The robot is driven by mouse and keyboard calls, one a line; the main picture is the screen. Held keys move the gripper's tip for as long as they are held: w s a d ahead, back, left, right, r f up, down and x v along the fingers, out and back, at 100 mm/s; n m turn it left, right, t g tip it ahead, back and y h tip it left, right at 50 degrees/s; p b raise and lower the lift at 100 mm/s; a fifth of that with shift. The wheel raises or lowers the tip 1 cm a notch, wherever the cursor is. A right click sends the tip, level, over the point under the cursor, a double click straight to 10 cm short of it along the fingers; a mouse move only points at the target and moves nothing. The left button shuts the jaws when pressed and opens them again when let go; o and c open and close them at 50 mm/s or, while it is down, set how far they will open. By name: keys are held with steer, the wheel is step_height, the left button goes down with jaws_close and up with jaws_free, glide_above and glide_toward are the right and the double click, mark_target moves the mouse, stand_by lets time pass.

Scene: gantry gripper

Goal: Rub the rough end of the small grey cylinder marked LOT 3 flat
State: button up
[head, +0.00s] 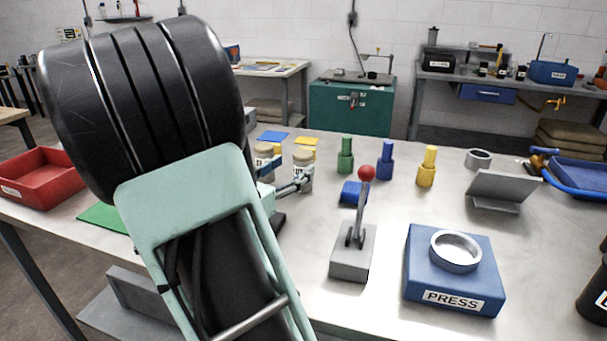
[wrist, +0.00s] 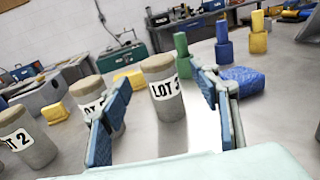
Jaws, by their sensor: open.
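The small grey cylinder marked LOT 3 (wrist: 166,105) stands upright on the bench in the wrist view, label facing me, its top brownish; I cannot tell how rough it is. It also shows in the head view (head: 303,162), partly behind a finger. My gripper (wrist: 164,84) is open, with one blue-padded finger on each side of the cylinder as seen; I cannot tell whether the cylinder is between the pads or just beyond. In the head view my gripper (head: 285,174) is small beside my arm. A similar cylinder (wrist: 88,91) stands behind the left finger, and LOT 2 (wrist: 35,150) is farther left.
A blue block (wrist: 242,80) lies right of the gripper, with green (head: 345,155), blue (head: 386,160) and yellow (head: 427,167) pegs behind. A red-knobbed lever (head: 352,250) and blue PRESS (head: 425,270) stand nearer. A red bin (head: 38,180) is left. My arm hides much of the bench.

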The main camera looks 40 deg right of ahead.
mark_target(298, 164)
steer(key=x, duration=0.2)
steer(key=b+x, duration=0.1)
steer(key=x, duration=0.1)
steer(key=shift+w+f, duration=0.1)
steer(key=shift+f, duration=0.3)
steer(key=shift+w+d, duration=0.15)
steer(key=shift+d, duration=0.25)
steer(key=shift+r, duration=0.15)
jaws_close()
